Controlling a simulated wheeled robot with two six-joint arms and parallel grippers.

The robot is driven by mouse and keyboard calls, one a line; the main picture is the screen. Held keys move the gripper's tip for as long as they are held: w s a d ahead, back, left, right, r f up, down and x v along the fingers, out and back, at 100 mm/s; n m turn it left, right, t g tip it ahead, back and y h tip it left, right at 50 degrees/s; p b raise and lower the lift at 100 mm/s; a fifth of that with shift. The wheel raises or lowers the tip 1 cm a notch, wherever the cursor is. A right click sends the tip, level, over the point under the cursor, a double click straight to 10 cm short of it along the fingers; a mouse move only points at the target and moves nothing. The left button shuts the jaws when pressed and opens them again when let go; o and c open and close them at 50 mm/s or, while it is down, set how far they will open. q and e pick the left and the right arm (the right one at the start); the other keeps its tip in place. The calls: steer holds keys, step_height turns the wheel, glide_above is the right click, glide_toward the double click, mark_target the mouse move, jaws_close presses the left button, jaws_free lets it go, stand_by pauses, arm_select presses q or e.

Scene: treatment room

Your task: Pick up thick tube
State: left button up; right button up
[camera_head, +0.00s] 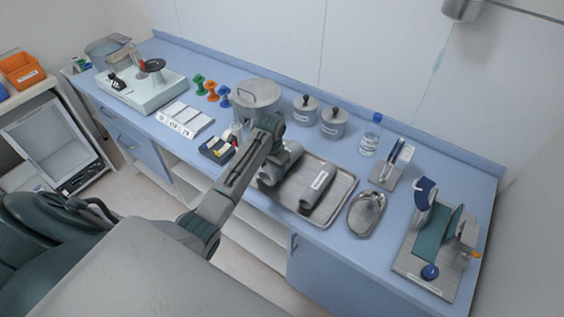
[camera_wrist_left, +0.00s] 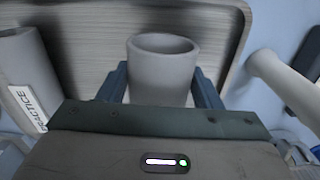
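The thick tube is a pale grey hollow cylinder. In the left wrist view the thick tube (camera_wrist_left: 162,75) lies between the two fingers of my left gripper (camera_wrist_left: 162,88), its open end towards the top. A finger flanks each side with no clear gap, but I cannot tell whether they press on it. In the head view my left gripper (camera_head: 272,160) is over the left part of the metal tray (camera_head: 338,212), and the arm hides much of that spot. A grey roll (camera_head: 318,184) with a label lies to its right; in the wrist view it reads PRACTICE. My right gripper is not in view.
Two lidded jars (camera_head: 332,122), a large metal canister (camera_head: 256,97) and a bottle (camera_head: 371,134) stand behind the tray. A kidney dish (camera_head: 366,212) is to its right. A small dark box (camera_head: 217,150) is left of the arm. Another pale cylinder (camera_wrist_left: 283,80) shows at right in the wrist view.

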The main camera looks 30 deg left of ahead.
arm_select(q)
steer(key=shift+c, duration=1.4)
steer(key=shift+w, duration=0.1)
